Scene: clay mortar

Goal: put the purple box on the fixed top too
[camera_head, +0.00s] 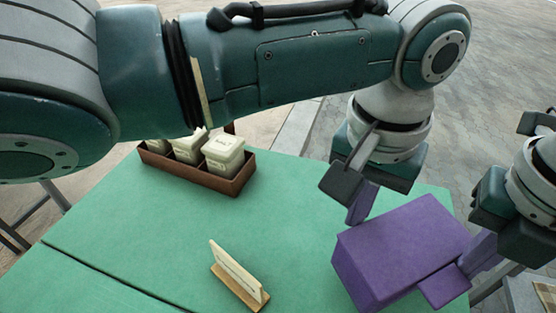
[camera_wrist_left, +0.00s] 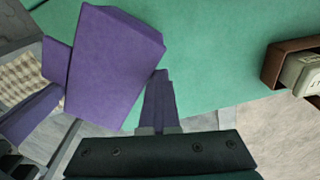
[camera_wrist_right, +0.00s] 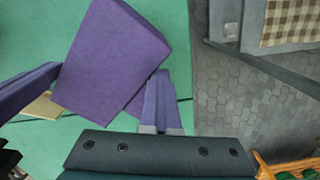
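The purple box (camera_head: 400,248) is at the right of the green tabletop (camera_head: 165,235), between my two grippers; I cannot tell whether it rests or is held up. My left gripper (camera_head: 360,205) has purple fingers, close together and empty, at the box's back left. In the left wrist view its fingertips (camera_wrist_left: 160,78) are by the box's (camera_wrist_left: 115,60) edge; contact is unclear. My right gripper (camera_head: 470,262) is at the box's right side. In the right wrist view its fingers (camera_wrist_right: 160,80) are together at the box's (camera_wrist_right: 112,55) lower edge. A small purple piece (camera_head: 445,287) juts from the box's right side.
A brown tray (camera_head: 205,178) with several cream containers (camera_head: 225,152) stands at the back left. A wooden stand (camera_head: 238,278) with an upright plate is at the front. A dark seam crosses the green top. A checkered surface (camera_wrist_right: 290,22) lies beyond the table.

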